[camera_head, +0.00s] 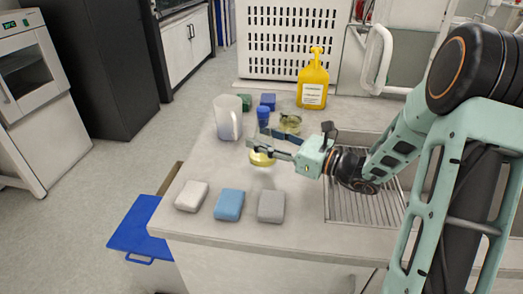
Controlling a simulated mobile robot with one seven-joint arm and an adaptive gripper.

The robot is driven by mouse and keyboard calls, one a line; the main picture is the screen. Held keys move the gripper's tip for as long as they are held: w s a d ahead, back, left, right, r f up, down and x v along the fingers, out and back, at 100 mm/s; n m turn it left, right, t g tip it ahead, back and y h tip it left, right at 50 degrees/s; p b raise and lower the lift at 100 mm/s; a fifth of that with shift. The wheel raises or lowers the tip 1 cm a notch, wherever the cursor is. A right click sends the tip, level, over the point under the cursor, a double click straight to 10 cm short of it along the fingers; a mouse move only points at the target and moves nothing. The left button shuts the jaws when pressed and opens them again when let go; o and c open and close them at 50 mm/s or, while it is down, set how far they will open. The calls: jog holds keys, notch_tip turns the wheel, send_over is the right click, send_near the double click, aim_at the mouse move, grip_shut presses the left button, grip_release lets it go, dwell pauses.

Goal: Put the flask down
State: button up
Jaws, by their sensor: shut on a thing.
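My gripper (268,147) reaches in from the right over the counter, its fingers shut on a flask. The flask's rounded yellow lower part (261,159) shows just below the fingers; its upper part is largely hidden by them. It looks upright. A faint shadow lies on the counter in front of it, and I cannot tell for sure how far its base is from the surface.
A white jug (228,118), a blue bottle (264,115) and a second glass vessel (290,124) stand behind the gripper. White (192,196), blue (229,204) and grey (271,206) blocks lie near the front edge. A sink drainboard (365,208) is at right.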

jog(key=shift+w+a+f+b, duration=0.1)
jog(key=shift+f+b, duration=0.1)
jog(key=shift+f, duration=0.7)
jog(key=shift+w+a+f+b, duration=0.1)
jog(key=shift+f+b, duration=0.05)
jog(key=shift+f, duration=0.75)
jog(key=shift+f, duration=0.15)
jog(key=o, duration=1.3)
jog(key=shift+d, duration=0.15)
jog(key=p+v, duration=0.1)
jog(key=v, duration=1.1)
